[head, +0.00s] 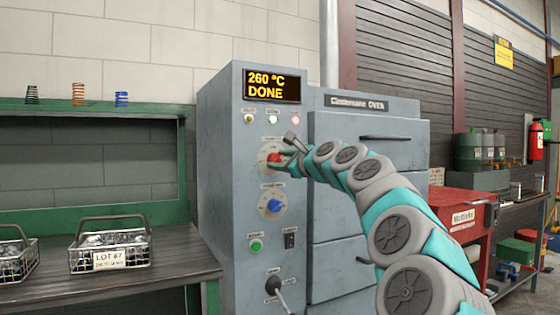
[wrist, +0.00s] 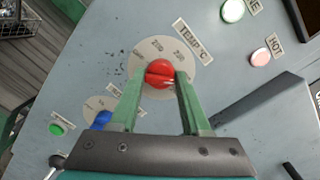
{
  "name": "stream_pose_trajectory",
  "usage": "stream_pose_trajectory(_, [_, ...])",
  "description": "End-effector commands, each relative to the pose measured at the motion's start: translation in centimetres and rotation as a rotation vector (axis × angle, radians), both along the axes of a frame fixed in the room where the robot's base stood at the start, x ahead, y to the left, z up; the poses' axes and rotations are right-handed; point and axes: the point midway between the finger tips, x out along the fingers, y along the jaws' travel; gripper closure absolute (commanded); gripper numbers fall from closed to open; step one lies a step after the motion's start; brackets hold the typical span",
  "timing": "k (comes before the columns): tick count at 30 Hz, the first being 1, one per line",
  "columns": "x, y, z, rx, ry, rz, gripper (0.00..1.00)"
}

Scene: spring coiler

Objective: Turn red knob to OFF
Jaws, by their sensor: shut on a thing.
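The red knob (head: 274,158) sits on a round pale dial on the front of the grey oven cabinet. In the wrist view the red knob (wrist: 160,74) is between the two green fingers of my gripper (wrist: 160,80), which is shut on it. The dial (wrist: 143,55) has a TEMP label and printed marks around it; some of it is hidden behind the fingers. In the head view my gripper (head: 284,160) reaches the knob from the right and partly covers the dial.
A display (head: 272,85) reads 260 °C DONE. A blue knob (head: 273,206), a green button (head: 256,245) and a lever (head: 278,290) are below the red knob. Small lamps (head: 272,119) are above it. Wire baskets (head: 110,248) stand on the bench at left.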

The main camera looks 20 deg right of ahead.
Motion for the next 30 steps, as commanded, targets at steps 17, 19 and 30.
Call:
stream_pose_trajectory(17, [-0.03, -0.08, 0.09, -0.026, -0.002, -0.002, 1.00])
stream_pose_trajectory(19, [-0.04, -0.08, 0.09, -0.050, -0.004, -0.002, 1.00])
stream_pose_trajectory(30, [0.03, 0.04, -0.02, -0.318, -0.009, -0.001, 1.00])
